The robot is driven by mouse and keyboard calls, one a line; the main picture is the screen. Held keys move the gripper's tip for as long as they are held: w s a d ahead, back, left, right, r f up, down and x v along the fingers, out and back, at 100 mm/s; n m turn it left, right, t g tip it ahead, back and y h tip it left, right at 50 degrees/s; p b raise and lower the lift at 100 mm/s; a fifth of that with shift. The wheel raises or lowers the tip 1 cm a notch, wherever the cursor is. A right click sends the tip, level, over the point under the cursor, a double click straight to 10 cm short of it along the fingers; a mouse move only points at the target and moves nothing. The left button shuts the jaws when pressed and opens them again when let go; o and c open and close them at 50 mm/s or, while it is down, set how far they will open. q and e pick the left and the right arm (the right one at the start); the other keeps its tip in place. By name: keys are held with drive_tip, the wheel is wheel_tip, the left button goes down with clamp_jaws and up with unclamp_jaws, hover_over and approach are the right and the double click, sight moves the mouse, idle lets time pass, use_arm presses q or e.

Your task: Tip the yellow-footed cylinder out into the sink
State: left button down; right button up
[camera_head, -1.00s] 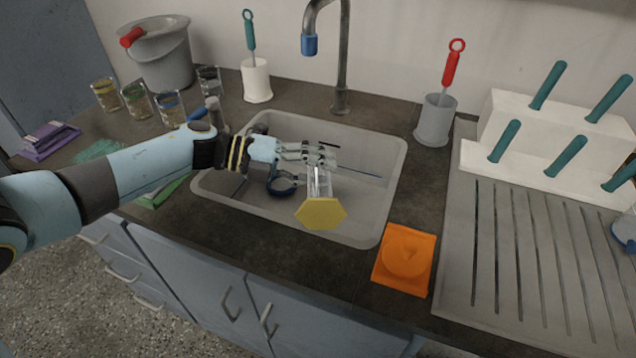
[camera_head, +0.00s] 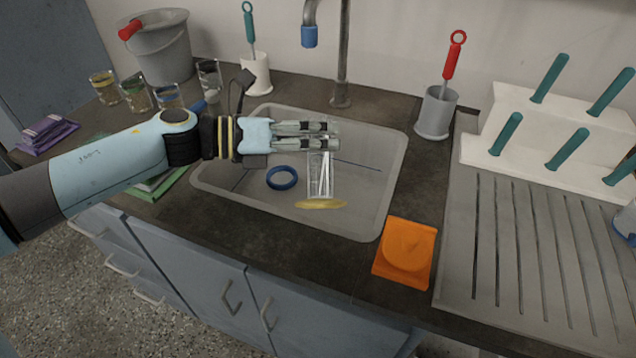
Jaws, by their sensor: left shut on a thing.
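My left gripper (camera_head: 338,138) reaches in from the left over the sink. It is shut on the clear cylinder (camera_head: 320,176), near its upper end. The cylinder stands close to upright, its yellow foot (camera_head: 321,204) at the bottom and seen nearly edge-on. The cylinder's top is hidden by the fingers. The grey sink (camera_head: 383,208) is below; I cannot tell how far the foot is above its floor. I see no liquid in the clear cylinder. My right gripper is not in view.
A blue ring (camera_head: 282,178) appears to lie in the sink. The tap (camera_head: 342,60) stands behind it. An orange block (camera_head: 405,253) is at the sink's front right, a grey brush holder (camera_head: 436,112) behind right. Beakers (camera_head: 134,95) and a bucket (camera_head: 164,52) stand left.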

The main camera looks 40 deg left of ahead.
sight(320, 172)
use_arm(q)
drive_tip(key=s+d+m+b, duration=0.1)
drive_tip(key=m+b, duration=0.1)
drive_tip(key=b, duration=0.1)
drive_tip(key=s+d+m+t+b, duration=0.1)
drive_tip(key=m+b, duration=0.1)
drive_tip(key=b, duration=0.1)
drive_tip(key=s+m+t+b, duration=0.1)
drive_tip(key=m+b, duration=0.1)
drive_tip(key=b, duration=0.2)
drive_tip(key=shift+s+d+f+m, duration=0.15)
drive_tip(key=shift+s+d+m, duration=0.2)
drive_tip(key=shift+d+m, duration=0.05)
drive_tip(key=shift+s+d+m+b, duration=0.1)
drive_tip(key=shift+m+b, duration=0.2)
drive_tip(key=shift+b, duration=0.2)
drive_tip(key=shift+s, duration=0.1)
drive_tip(key=shift+r, duration=0.2)
